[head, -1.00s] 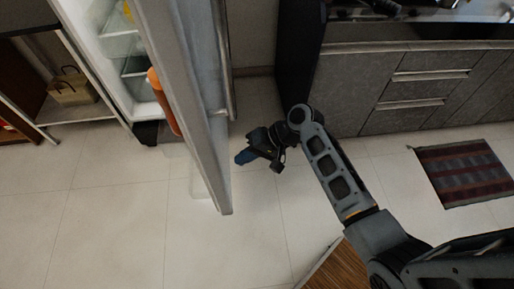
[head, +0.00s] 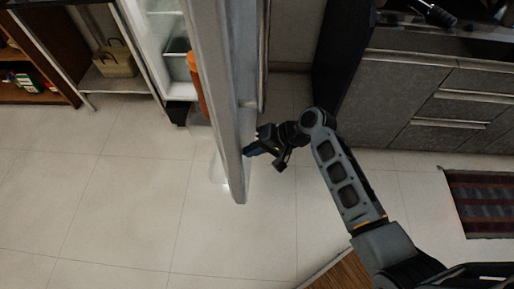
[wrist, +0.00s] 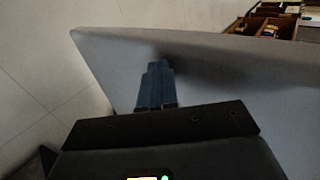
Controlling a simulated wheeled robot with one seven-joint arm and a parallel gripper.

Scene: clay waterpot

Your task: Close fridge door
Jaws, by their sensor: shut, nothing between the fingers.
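The fridge door (head: 222,75) stands open, seen nearly edge-on in the head view, with an orange bottle (head: 196,85) and clear bins on its inner side at the left. The fridge body (head: 150,50) is behind it to the left, its lit inside showing. My gripper (head: 249,151) is shut and empty at the door's outer face, near its free end. In the wrist view the blue fingertips (wrist: 157,82) are together and point at the grey door panel (wrist: 230,75). They look very close to it; I cannot tell whether they touch.
Grey drawers (head: 430,110) and a counter stand at the right, with a striped mat (head: 485,200) in front. A shelf with a basket (head: 115,62) is left of the fridge. The tiled floor (head: 110,200) left of the door is clear.

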